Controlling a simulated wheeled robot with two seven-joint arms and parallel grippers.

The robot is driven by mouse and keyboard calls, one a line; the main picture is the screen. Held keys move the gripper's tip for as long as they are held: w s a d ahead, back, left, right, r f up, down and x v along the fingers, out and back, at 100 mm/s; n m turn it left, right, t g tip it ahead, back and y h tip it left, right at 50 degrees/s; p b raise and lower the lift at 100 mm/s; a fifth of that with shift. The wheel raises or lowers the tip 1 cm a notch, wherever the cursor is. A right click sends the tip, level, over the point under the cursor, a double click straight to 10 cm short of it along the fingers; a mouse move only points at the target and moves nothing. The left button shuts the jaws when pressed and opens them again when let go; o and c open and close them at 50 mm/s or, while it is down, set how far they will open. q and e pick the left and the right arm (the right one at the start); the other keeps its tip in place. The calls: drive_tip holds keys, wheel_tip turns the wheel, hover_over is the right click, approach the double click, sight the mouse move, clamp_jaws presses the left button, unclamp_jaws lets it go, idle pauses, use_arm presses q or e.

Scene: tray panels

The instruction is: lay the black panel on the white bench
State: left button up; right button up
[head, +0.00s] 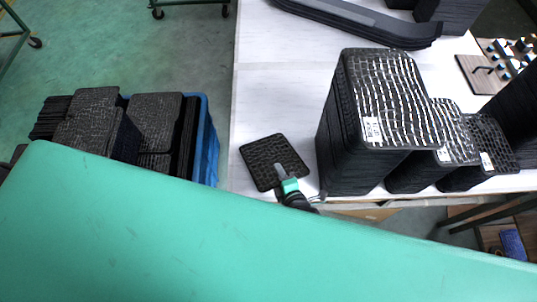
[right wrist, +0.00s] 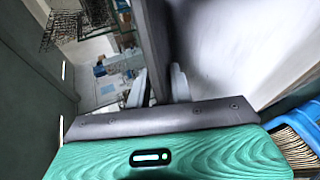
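The black panel (head: 266,158) is a small dark rounded square with a textured face. In the head view it shows over the near left part of the white bench (head: 275,75). My right gripper (head: 283,176) has its fingers at the panel's near edge. In the right wrist view, the panel (right wrist: 156,45) shows nearly edge-on between the two pale fingers (right wrist: 158,88), which are shut on it. The bench (right wrist: 245,45) lies close beside it there. I cannot tell whether the panel touches the bench. My left gripper is not in view.
Tall stacks of black panels (head: 395,95) stand on the bench just right of the held panel. A blue crate (head: 210,140) with more dark panels stands left of the bench, also partly seen in the right wrist view (right wrist: 298,120). A long black part (head: 360,25) lies behind.

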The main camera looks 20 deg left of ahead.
drive_tip(key=shift+p+v, duration=0.5)
drive_tip(key=shift+v, duration=0.6)
drive_tip(key=shift+s+d+r, duration=0.15)
drive_tip(key=shift+s, duration=0.1)
drive_tip(key=shift+r+p, duration=0.3)
drive_tip(key=shift+p, duration=0.15)
drive_tip(key=p, duration=0.1)
drive_tip(key=r, duration=0.1)
drive_tip(key=r+p, duration=0.1)
drive_tip(key=shift+s+d+r+p, duration=0.25)
drive_tip(key=shift+s+p, duration=0.05)
drive_tip(key=shift+s, duration=0.05)
drive_tip(key=r, duration=0.1)
drive_tip(key=s+r, duration=0.1)
drive_tip(key=d+r, duration=0.1)
drive_tip(key=r, duration=0.1)
drive_tip(key=shift+s+b, duration=0.25)
drive_tip(key=shift+b, duration=0.15)
drive_tip(key=shift+d, duration=0.15)
